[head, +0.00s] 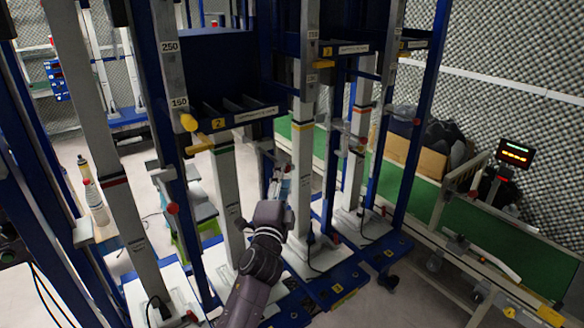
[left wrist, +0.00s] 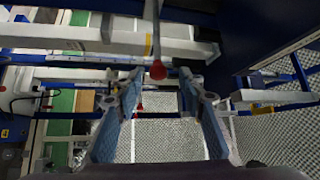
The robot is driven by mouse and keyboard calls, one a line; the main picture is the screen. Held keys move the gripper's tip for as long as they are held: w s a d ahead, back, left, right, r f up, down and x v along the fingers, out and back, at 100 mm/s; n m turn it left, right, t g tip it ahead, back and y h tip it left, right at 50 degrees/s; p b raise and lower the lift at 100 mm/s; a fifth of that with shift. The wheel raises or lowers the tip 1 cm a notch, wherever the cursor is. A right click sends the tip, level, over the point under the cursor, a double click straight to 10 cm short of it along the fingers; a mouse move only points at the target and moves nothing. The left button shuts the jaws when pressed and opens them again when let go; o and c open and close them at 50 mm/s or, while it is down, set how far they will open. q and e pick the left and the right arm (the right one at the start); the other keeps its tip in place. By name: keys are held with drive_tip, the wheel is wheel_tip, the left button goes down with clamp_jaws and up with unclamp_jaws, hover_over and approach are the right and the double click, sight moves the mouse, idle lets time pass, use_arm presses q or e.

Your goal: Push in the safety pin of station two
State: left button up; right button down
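Station two carries a yellow "2" label (head: 217,123) on the front of a blue shelf in the head view. A yellow knob (head: 189,122) sticks out at the shelf's left end, with a yellow handle (head: 200,147) below it. I cannot tell which part is the safety pin. My left gripper (head: 279,187) is beyond and below the shelf, beside a white post. In the left wrist view its blue fingers are apart, and a red ball knob (left wrist: 158,70) on a grey rod appears between the tips. I cannot tell whether they touch. My right gripper is not in view.
White and blue uprights stand close around my left arm. A red knob (head: 173,208) sits on the upright to the left. A green conveyor (head: 500,235) and brown boxes (head: 420,155) stand at the right. A lit display (head: 514,153) is at the far right.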

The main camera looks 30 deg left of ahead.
sight(286, 172)
use_arm(q)
drive_tip(key=x, duration=0.4)
drive_tip(key=shift+d+f, duration=0.1)
drive_tip(key=shift+d, duration=0.1)
drive_tip(key=shift+w+a, duration=0.2)
drive_tip(key=shift+w, duration=0.2)
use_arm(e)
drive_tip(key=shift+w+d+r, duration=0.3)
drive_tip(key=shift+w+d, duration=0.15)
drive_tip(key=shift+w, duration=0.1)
use_arm(q)
drive_tip(key=c, duration=1)
clamp_jaws()
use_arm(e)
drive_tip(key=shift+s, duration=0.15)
use_arm(q)
drive_tip(key=shift+w+a, duration=0.1)
